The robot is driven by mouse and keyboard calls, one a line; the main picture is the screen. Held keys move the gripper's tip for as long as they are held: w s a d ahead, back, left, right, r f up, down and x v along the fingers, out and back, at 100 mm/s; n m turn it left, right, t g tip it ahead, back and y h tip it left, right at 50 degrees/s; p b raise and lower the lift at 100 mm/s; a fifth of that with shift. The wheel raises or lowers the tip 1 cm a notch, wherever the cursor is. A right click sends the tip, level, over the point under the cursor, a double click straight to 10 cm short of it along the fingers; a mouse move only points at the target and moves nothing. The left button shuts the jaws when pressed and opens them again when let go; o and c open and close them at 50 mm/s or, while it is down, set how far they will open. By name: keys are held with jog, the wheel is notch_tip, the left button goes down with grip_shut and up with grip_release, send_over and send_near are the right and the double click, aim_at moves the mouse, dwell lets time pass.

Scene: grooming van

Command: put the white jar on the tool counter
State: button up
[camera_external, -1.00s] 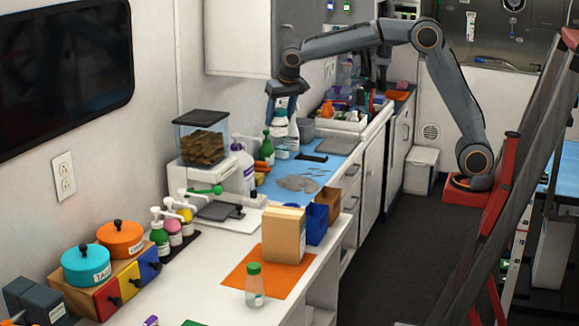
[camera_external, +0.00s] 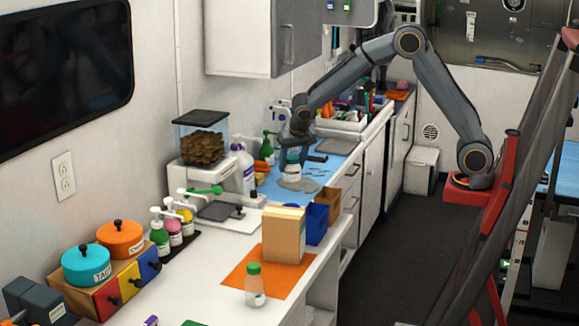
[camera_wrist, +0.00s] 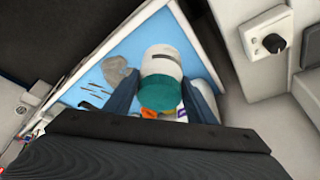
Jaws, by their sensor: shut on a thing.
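The white jar (camera_external: 292,165) has a teal lid and is low over the blue mat of the tool counter (camera_external: 331,146). My gripper (camera_external: 293,152) is shut on it from above. In the wrist view the jar (camera_wrist: 162,62) is between the two dark fingers, its teal lid toward the camera. I cannot tell whether its base touches the mat. The blue mat also shows behind the jar in the wrist view (camera_wrist: 112,52).
A flat grey shape (camera_external: 298,185) and thin tools lie on the mat near the jar. A green bottle (camera_external: 268,146), a white-and-purple bottle (camera_external: 246,172) and a treat dispenser (camera_external: 201,145) stand to the left. A blue bin (camera_external: 317,223) is in front.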

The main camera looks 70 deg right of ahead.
notch_tip(320, 180, down, 12)
jog(key=shift+r+p, duration=0.15)
jog(key=shift+p, duration=1.05)
jog(key=o, duration=1.1)
jog(key=shift+f, duration=0.2)
jog(key=shift+o, duration=0.2)
